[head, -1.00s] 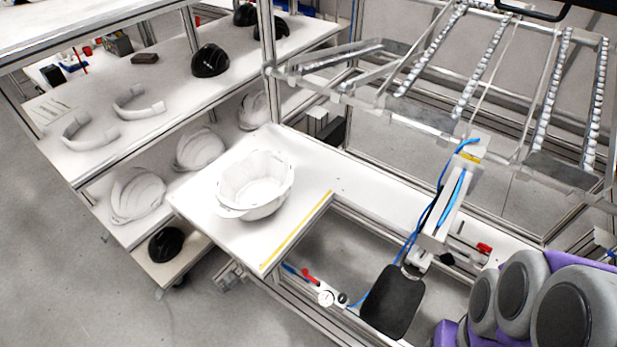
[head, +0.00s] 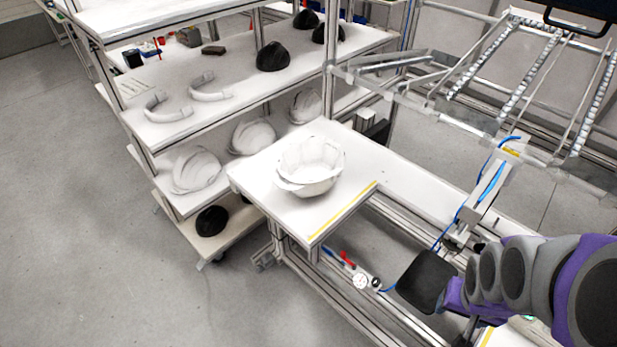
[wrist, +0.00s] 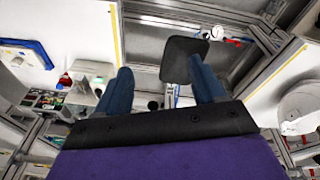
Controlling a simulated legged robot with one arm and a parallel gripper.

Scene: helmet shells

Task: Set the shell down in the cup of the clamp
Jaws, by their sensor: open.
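The white helmet shell (head: 310,167) rests open side up on the white bench end, left of the yellow strip. Part of a white shell (wrist: 302,106) also shows at the right edge of the wrist view. The clamp appears to be the upright grey fixture (head: 484,198) with blue hoses. A black pad (head: 426,281) lies below it and also shows in the wrist view (wrist: 181,58). I cannot make out the cup. My gripper (wrist: 162,80) is open and empty, its two blue fingers spread apart, well away from the shell. My fingertips are not clear in the head view.
A shelf rack at left holds white shells (head: 195,170), black shells (head: 272,57) and white bands (head: 168,106). A gauge with a red valve (head: 358,278) sits at the bench frame. A metal roller rack (head: 490,70) stands behind. Floor at left is clear.

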